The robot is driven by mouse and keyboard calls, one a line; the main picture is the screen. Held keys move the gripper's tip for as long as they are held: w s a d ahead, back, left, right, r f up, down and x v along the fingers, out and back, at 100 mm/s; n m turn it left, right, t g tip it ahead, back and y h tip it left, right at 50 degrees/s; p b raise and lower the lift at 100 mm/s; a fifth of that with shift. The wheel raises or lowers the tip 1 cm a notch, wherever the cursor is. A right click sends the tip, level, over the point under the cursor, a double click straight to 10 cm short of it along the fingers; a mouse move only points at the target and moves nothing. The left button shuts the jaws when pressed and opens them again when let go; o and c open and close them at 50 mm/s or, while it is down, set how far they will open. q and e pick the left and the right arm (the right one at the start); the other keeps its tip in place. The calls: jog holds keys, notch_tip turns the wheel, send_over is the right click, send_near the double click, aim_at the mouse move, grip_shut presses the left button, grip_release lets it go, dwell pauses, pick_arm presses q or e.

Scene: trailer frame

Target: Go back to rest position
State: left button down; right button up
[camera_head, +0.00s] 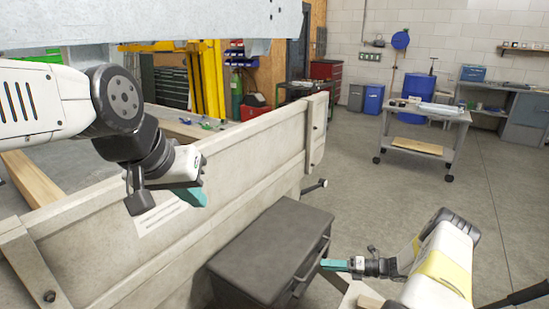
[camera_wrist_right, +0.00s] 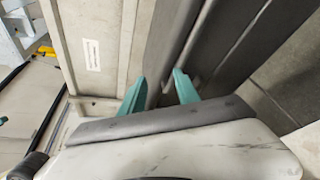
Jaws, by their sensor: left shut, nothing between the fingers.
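My left gripper (camera_head: 193,196) is at the left in the head view, above the trailer's side panel, with its teal fingers together and nothing held. My right gripper (camera_head: 335,265) is at the lower right, its teal fingertips close to the front of a dark grey box (camera_head: 262,240) that has a bar handle. In the right wrist view my right gripper (camera_wrist_right: 160,90) shows two teal fingers spread apart, with no held thing visible between them. I cannot tell whether a fingertip touches the box.
The trailer's beige side panel (camera_head: 250,155) runs diagonally beneath my left arm, and the box stands against it. A grey beam (camera_head: 140,20) hangs across the upper left. A wheeled cart (camera_head: 425,125) stands farther back right. The floor (camera_head: 375,200) between is clear.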

jog(key=s+a+r+n+g+h, duration=0.1)
jog(key=s+a+r+n+h, duration=0.15)
jog(key=r+n, duration=0.65)
jog(key=s+a+r+n+g+h, duration=0.1)
jog(key=r+n+g+h, duration=0.2)
jog(key=r, duration=1.1)
jog(key=s+a+r+n+h, duration=0.25)
jog(key=r+n, duration=0.45)
jog(key=r, duration=0.5)
jog(key=s+r+n+t+h, duration=0.2)
jog(key=s+r+n, duration=0.5)
jog(key=s, duration=0.3)
jog(key=s+r+n+t+h, duration=0.2)
jog(key=s+r+n+t, duration=0.1)
jog(key=s+r+n, duration=0.5)
jog(key=s, duration=0.3)
jog(key=shift+s+a+r+n+t+h, duration=0.15)
jog(key=shift+s+a+n+t+h, duration=0.15)
jog(key=shift+a+h, duration=0.1)
